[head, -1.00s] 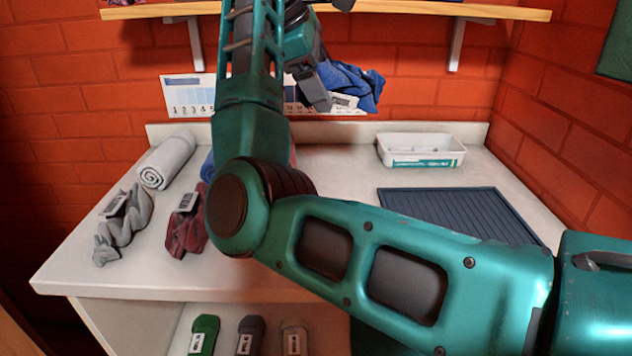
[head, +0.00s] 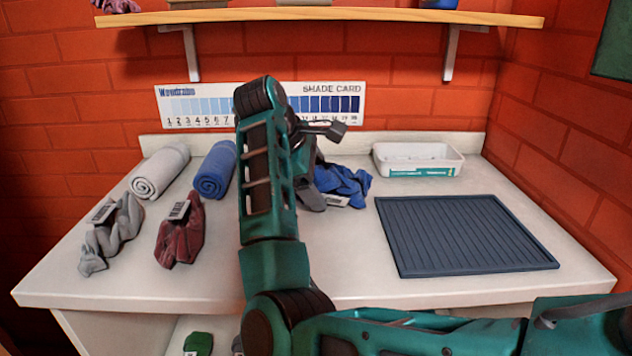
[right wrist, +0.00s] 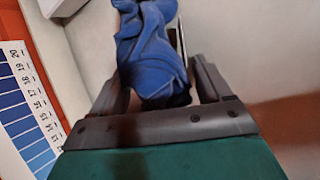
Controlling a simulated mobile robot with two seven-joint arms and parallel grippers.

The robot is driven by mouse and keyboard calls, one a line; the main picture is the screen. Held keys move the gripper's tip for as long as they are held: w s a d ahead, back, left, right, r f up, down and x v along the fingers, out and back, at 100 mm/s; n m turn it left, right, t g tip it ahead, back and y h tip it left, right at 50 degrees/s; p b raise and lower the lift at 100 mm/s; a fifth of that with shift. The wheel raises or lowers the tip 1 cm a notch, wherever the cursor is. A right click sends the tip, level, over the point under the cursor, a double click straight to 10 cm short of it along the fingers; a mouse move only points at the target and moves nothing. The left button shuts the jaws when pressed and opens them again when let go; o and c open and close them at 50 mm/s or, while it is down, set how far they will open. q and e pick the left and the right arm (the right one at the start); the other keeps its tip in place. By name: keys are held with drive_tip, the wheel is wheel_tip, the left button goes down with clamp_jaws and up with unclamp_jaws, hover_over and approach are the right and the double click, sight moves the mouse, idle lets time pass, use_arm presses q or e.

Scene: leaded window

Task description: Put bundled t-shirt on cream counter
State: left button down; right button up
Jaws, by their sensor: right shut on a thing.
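The blue bundled t-shirt (head: 345,184) with a white barcode tag is at my right gripper (head: 316,194), low over the back middle of the cream counter (head: 345,270). The right wrist view shows the shirt (right wrist: 150,50) between the two fingers of my right gripper (right wrist: 158,88), which is shut on it. I cannot tell whether the shirt touches the counter. My right arm hides part of the gripper and the counter's middle. My left gripper is not in view.
A grey bundle (head: 112,235) and a maroon bundle (head: 180,232) lie at left, with a grey roll (head: 160,170) and blue roll (head: 215,170) behind. A white tub (head: 418,160) and a dark ribbed mat (head: 465,235) are at right. A wooden shelf (head: 330,14) hangs above.

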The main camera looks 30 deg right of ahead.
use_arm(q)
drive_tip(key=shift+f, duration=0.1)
use_arm(e)
drive_tip(key=o, duration=1.2)
drive_tip(key=shift+c, duration=0.2)
